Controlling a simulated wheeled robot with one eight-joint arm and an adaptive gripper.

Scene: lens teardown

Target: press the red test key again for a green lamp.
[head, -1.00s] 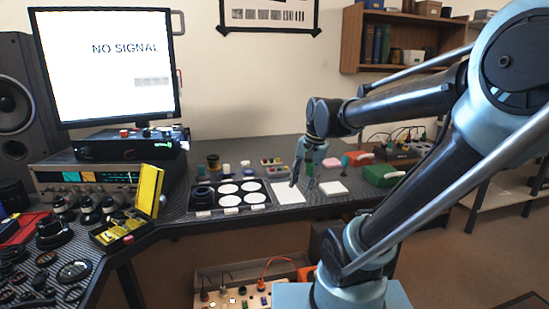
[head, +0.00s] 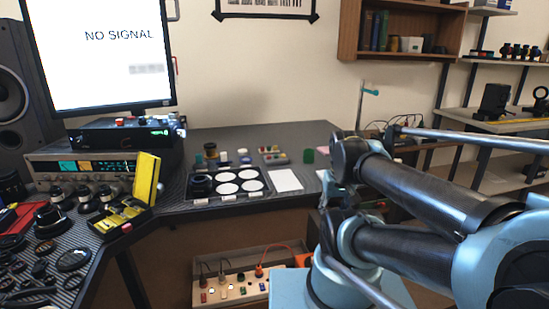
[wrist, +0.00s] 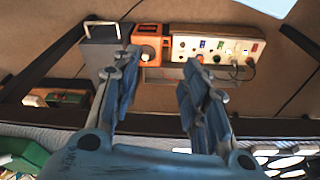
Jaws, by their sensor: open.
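A beige panel (head: 235,288) with small coloured keys, including red ones, stands low under the bench; it shows upside down in the wrist view (wrist: 188,55). I cannot tell which red key is the test key, or whether a lamp is lit green. A black unit (head: 95,140) under the monitor also has a red knob or button (head: 124,133) on top and a small green light. My gripper (wrist: 160,66) is open and empty, its fingers apart and pointing towards the orange box and the panel. In the head view my own arm hides it.
An orange box (wrist: 148,40) with a dial and a grey handled case (wrist: 104,52) stand beside the panel. Cables (head: 280,252) rise from the panel. The bench (head: 300,140) overhangs this space. A white pad (head: 285,180) and a tray of white discs lie on top.

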